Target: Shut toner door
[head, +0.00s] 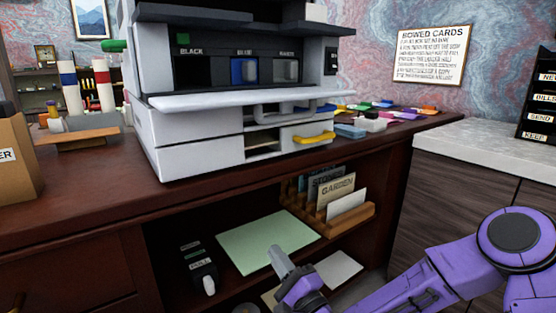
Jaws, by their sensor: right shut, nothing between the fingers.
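A grey and white printer (150,128) stands on the dark wooden desk. Its toner door (210,101) is a pale panel that hangs open, folded down and jutting forward below the toner bay. In the bay (213,73) I see a label reading BLACK, a blue cartridge (244,71) and a grey one (286,70). My right gripper (279,260) is shut and empty. It is well below the door, in front of the open shelf under the desk top. My left gripper is not in view.
Below the door are drawers, one with a yellow handle (314,138). Coloured items (384,104) lie right of the printer. The shelf holds a green sheet (255,240), a card rack (352,218) and a dark labelled box (201,272). A cardboard box (18,160) stands at left.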

